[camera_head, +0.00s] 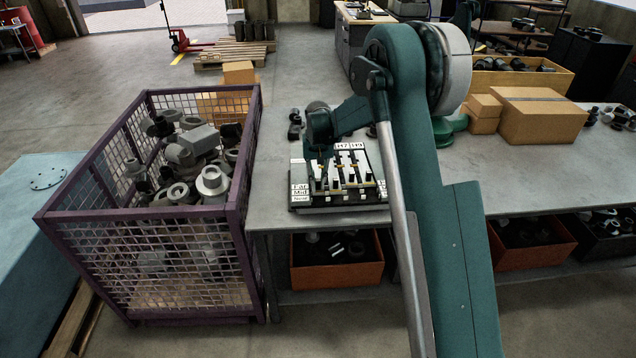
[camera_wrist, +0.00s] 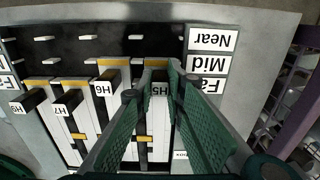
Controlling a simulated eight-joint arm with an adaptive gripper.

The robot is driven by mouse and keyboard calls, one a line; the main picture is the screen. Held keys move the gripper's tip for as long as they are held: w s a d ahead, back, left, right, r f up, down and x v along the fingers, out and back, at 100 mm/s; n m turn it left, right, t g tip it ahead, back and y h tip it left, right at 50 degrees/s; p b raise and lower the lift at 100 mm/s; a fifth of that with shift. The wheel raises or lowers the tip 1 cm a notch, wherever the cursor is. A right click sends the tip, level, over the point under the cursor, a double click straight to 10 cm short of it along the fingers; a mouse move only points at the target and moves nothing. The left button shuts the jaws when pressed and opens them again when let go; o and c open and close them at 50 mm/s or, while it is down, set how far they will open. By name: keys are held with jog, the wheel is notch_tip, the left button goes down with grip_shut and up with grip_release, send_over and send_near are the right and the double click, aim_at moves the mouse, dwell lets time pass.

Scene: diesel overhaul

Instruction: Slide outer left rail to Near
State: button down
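The rail board (camera_head: 340,178) lies on the grey table, with Far, Mid and Near labels at its left edge. The wrist view shows it upside down, with the Near label (camera_wrist: 211,39) at the top. The outer left rail (camera_wrist: 160,143), beside these labels, carries a black block marked H5 (camera_wrist: 159,90). My gripper (camera_wrist: 157,85) has one green finger on each side of this block. The gaps beside the block are too small to tell contact. In the head view my gripper (camera_head: 318,160) is over the board's left part and hides much of that rail.
Neighbouring rails H6 (camera_wrist: 104,88) and H7 (camera_wrist: 61,108) lie close beside the left rail. A purple mesh crate (camera_head: 243,215) full of metal parts stands left of the table. Cardboard boxes (camera_head: 540,115) stand at the right.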

jog(key=shift+s, duration=0.1)
jog(key=shift+s+b, duration=0.6)
jog(key=shift+s, duration=1.25)
jog(key=shift+f, duration=0.1)
jog(key=c, duration=2.4)
grip_release()
jog(key=shift+s, duration=0.15)
jog(key=shift+o, duration=0.2)
jog(key=shift+r, duration=0.25)
notch_tip(320, 180, up, 12)
jog(key=shift+f, duration=0.15)
